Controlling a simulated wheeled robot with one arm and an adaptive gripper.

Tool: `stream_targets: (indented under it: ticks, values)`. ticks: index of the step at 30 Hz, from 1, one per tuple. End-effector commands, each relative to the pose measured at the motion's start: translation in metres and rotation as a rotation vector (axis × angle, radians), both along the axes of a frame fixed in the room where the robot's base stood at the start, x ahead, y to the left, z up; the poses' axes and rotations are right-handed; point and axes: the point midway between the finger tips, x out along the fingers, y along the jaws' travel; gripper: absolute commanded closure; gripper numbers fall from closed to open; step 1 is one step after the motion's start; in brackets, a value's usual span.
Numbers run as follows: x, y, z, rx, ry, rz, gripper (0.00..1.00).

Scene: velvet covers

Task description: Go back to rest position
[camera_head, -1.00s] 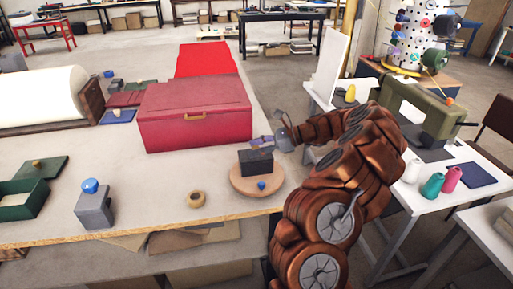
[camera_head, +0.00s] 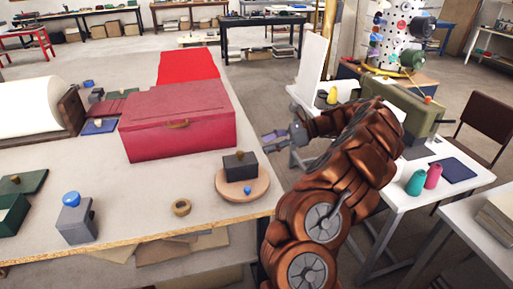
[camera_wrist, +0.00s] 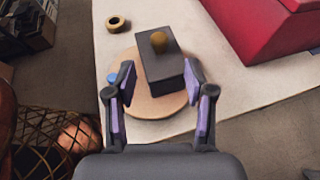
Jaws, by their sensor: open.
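My gripper (camera_head: 278,137) is at the right edge of the worktable in the head view, at the end of my copper-coloured arm. In the wrist view my gripper (camera_wrist: 160,95) has its two purple-padded fingers apart with nothing held between them. Beyond the fingers, a dark box with a brass knob (camera_head: 240,167) stands on a round wooden board (camera_head: 228,190). The box also shows in the wrist view (camera_wrist: 165,72), apart from the fingertips as far as I can tell. A small blue knob lies on the board's front edge.
A large red chest (camera_head: 178,125) stands on the worktable (camera_head: 140,205), behind a tape ring (camera_head: 181,207) and a grey block with a blue knob (camera_head: 75,220). At right, a white table (camera_head: 385,200) bears a green sewing machine (camera_head: 400,108) and thread cones. Floor shows between the tables.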

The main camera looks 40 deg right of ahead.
Motion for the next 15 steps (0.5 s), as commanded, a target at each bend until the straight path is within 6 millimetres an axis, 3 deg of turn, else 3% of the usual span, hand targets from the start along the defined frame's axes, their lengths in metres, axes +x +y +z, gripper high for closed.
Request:
stream_targets:
  ticks: [6,15]
  values:
    - [-0.0093,-0.0104,0.0061,0.002,0.001,0.002,0.46]
    - [-0.0101,-0.0105,0.0081,0.000,-0.002,0.007,0.46]
